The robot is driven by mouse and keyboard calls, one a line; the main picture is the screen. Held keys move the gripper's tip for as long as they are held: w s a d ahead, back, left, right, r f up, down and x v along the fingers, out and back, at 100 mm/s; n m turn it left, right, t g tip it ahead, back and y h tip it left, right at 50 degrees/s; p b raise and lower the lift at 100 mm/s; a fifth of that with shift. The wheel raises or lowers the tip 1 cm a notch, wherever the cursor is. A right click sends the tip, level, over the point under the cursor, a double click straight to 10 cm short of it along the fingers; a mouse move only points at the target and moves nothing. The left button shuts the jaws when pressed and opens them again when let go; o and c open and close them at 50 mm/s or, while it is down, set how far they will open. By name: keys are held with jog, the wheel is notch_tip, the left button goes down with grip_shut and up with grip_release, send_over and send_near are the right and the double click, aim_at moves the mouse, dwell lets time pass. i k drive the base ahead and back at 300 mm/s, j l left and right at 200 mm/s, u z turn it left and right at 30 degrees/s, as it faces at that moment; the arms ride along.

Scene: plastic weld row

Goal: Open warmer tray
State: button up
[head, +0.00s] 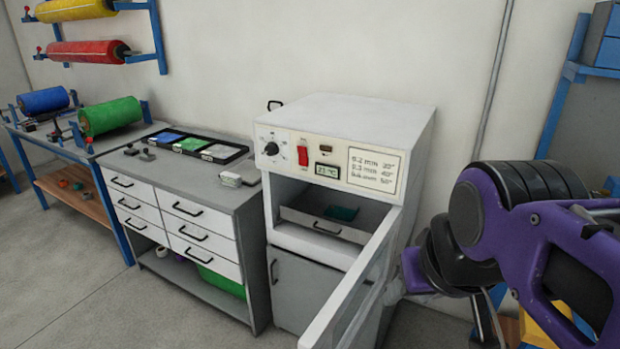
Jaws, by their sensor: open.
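The warmer (345,120) is a white cabinet with a control panel on its front. Its glazed door (352,290) stands swung open toward me. Inside the opening is a light grey tray (300,217) with a dark bar handle (327,229) on its front. The tray looks pushed in, and a teal piece (342,213) lies in it. My gripper (487,318) is only partly in view, low at the right, beside the open door and apart from the tray. It is open, and my purple and black arm hides much of it.
The door's free edge juts forward between my gripper and the tray opening. A drawer cabinet (215,190) stands close on the left, with a black sample tray (222,153) on top. A blue-framed bench (60,140) is farther left. The floor (100,310) in front is clear.

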aim_at(307, 211)
jog(key=i+j, duration=0.2)
jog(key=j, duration=0.15)
jog(key=i+j, duration=0.15)
jog(key=j, duration=0.2)
jog(key=i+j, duration=0.2)
jog(key=j, duration=0.15)
jog(key=i+j, duration=0.15)
jog(key=j, duration=0.2)
jog(key=i+j, duration=0.2)
jog(key=j, duration=0.15)
